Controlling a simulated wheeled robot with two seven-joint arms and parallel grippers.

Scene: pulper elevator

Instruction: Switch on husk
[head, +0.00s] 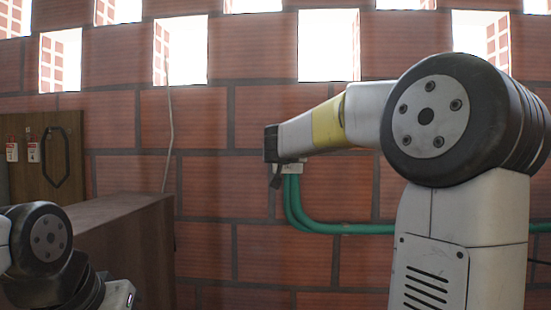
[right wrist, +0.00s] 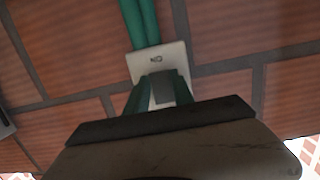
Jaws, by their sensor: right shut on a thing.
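The husk switch appears as a small pale wall plate (head: 292,168) on the brick wall, at the top end of green conduits. In the right wrist view the plate (right wrist: 158,57) shows a small screw-like mark. My right gripper (head: 276,178) is at the plate, partly covering it in the head view. In the right wrist view its two fingers (right wrist: 160,92) are shut on a grey piece at the plate's lower edge, which looks like the switch's lever; its exact position is hard to tell. My left arm shows at the lower left of the head view; its gripper is out of view.
Green conduit (head: 345,228) bends from the switch and runs right along the wall. A brown wooden box (head: 115,225) stands at the left, before a wooden panel (head: 35,165) with a black handle and red-and-white tags. A thin cable hangs on the wall.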

